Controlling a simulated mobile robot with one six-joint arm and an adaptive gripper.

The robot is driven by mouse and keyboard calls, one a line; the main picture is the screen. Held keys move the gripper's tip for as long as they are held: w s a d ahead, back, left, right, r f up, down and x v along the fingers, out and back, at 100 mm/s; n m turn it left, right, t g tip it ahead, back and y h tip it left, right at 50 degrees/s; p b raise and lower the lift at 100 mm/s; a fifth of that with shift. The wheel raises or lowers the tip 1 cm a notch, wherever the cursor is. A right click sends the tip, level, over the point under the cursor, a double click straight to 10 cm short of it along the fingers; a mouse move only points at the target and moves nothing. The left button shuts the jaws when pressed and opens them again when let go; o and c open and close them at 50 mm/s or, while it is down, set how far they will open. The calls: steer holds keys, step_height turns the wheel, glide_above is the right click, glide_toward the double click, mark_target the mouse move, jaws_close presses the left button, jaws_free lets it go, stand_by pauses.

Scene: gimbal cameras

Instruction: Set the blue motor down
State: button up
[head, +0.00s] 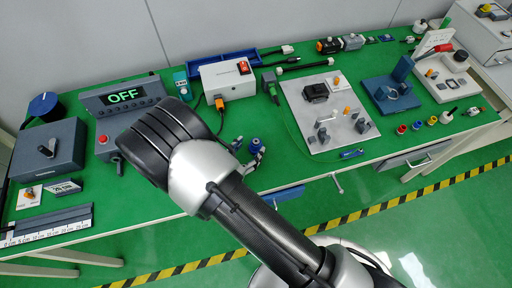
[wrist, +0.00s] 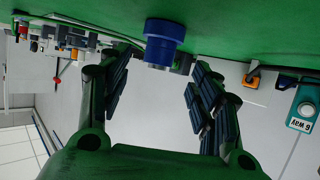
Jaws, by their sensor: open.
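The blue motor (head: 257,148) is by the front edge of the green bench top (head: 215,170) in the head view, just right of my arm. In the wrist view the blue motor (wrist: 163,42), with a wide blue collar and a narrower grey-blue end, is against the green surface, which fills the top of that picture. It appears upright and resting there, though the exact contact is hard to see. My gripper (wrist: 161,78) is open, its two dark fingers spread on either side of the motor with clear gaps.
A white power box (head: 228,80) with an orange plug stands behind the motor. A grey plate (head: 328,112) with fixtures lies to the right. Some bare green surface lies between motor and plate.

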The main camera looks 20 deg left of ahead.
mark_target(255, 145)
steer(key=shift+b+x, duration=0.95)
steer(key=shift+x, duration=1.8)
steer(key=shift+d+r, duration=0.15)
steer(key=shift+r, duration=0.05)
steer(key=shift+c, duration=0.3)
steer(key=shift+s+f, duration=0.1)
jaws_close()
